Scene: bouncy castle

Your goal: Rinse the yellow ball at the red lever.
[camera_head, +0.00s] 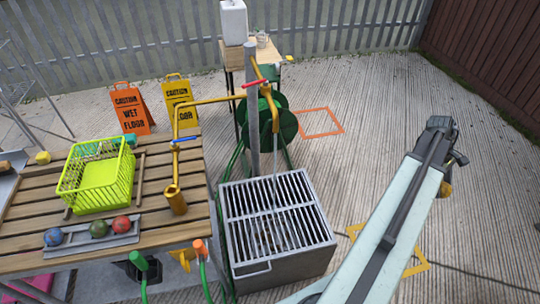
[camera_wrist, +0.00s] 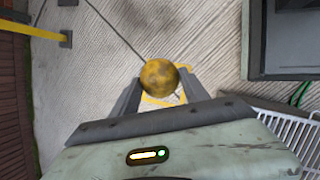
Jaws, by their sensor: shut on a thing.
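The yellow ball (camera_wrist: 160,77) is mottled with dark brown patches. My gripper (camera_wrist: 160,86) is shut on it, with one finger at each side. In the head view only a small part of the ball (camera_head: 445,189) shows under the end of my arm, right of the drain box and well apart from it. The red lever (camera_head: 256,84) sits on the yellow pipework by a grey post. A yellow spout (camera_head: 275,122) hangs above the grated drain box (camera_head: 228,232). A thin pale line drops from the spout; I cannot tell surely if it is water.
A blue lever (camera_head: 186,139) is on the left pipe. The slatted table (camera_head: 30,205) holds a lime basket (camera_head: 95,180) and a tray (camera_head: 80,243) with blue, green and red balls. A green hose reel (camera_head: 283,122) stands behind the drain box. Open floor lies between drain and arm.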

